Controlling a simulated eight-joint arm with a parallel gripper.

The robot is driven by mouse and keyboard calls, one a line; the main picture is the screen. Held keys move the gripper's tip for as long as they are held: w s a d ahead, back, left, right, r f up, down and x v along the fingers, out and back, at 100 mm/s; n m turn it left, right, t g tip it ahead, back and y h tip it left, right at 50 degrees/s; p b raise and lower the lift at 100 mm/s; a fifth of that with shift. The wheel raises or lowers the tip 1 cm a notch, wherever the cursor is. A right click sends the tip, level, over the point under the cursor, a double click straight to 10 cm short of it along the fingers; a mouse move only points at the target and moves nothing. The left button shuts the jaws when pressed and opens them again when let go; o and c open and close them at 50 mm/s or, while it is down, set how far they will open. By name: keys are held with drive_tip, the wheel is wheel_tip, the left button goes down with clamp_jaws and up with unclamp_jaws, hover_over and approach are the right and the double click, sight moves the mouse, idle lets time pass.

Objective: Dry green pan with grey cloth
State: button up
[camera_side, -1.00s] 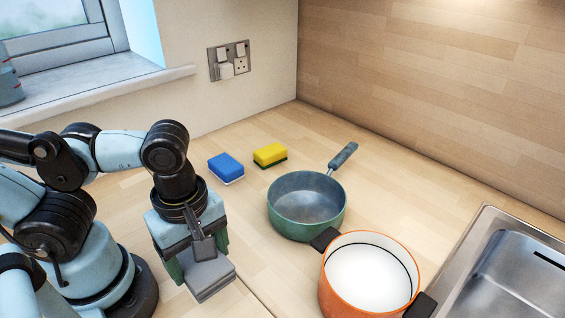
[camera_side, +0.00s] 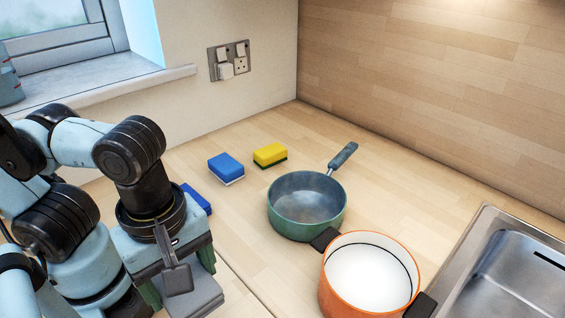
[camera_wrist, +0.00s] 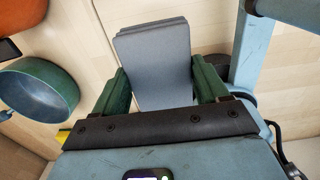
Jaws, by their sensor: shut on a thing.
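The green pan (camera_side: 306,207) stands on the worktop in the middle of the side view, its handle pointing to the back right. It looks empty. Part of it shows at the left of the wrist view (camera_wrist: 38,92). My gripper (camera_side: 179,285) is at the lower left of the side view, to the left of the pan and apart from it. In the wrist view its two green fingers (camera_wrist: 157,88) are shut on the folded grey cloth (camera_wrist: 153,60). The cloth also shows below the gripper in the side view (camera_side: 197,298).
An orange pot (camera_side: 335,285) with a white inside stands just in front of the pan, near the metal sink (camera_side: 510,275). A blue sponge (camera_side: 226,167) and a yellow sponge (camera_side: 270,155) lie behind. Another blue item (camera_side: 196,199) shows partly behind my arm.

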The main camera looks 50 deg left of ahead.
drive_tip(key=c, duration=0.3)
drive_tip(key=shift+w+d+r, duration=0.1)
drive_tip(key=shift+w+r, duration=0.2)
drive_tip(key=shift+w, duration=0.1)
drive_tip(key=shift+c, duration=0.2)
drive_tip(key=w+r, duration=0.2)
drive_tip(key=w, duration=0.8)
drive_tip(key=w+r, duration=0.3)
drive_tip(key=w, duration=0.7)
drive_tip(key=w+a+f, duration=0.2)
drive_tip(key=w+a, duration=0.4)
drive_tip(key=w, duration=0.4)
drive_tip(key=shift+d+f, duration=0.15)
drive_tip(key=shift+f, duration=2.4)
